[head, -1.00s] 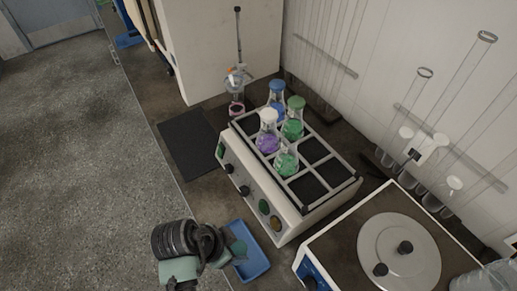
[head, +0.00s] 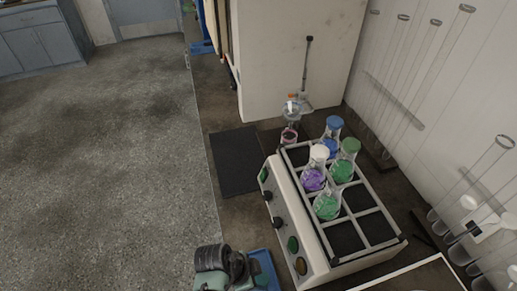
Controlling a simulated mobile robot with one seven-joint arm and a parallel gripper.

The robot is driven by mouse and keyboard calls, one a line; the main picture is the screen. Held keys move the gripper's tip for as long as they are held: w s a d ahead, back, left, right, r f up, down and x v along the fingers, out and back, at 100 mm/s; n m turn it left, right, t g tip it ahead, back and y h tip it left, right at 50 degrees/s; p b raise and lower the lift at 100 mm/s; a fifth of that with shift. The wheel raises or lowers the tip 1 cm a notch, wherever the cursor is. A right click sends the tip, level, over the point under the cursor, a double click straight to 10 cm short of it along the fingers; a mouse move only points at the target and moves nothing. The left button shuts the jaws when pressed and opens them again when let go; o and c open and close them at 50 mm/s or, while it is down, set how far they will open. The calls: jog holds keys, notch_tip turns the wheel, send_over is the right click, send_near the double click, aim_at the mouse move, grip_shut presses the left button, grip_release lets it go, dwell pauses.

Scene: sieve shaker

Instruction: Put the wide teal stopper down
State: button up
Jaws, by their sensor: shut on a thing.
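My gripper (head: 246,270) is at the bottom of the head view, over the left side of a blue tray (head: 264,266). It is shut on the wide teal stopper, which is mostly hidden by the gripper and hard to make out now. The height of the gripper above the tray cannot be told. A flask with green liquid (head: 327,206) stands in the shaker rack with no stopper seen on its neck.
The shaker (head: 287,232) stands right of the tray, holding flasks with white (head: 319,153), blue (head: 334,122) and green (head: 351,146) stoppers. A dark mat (head: 235,162) lies clear on the bench. Glass tubes (head: 487,170) stand along the right wall.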

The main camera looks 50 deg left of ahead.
jog(key=shift+f, duration=0.2)
jog(key=o, duration=1.3)
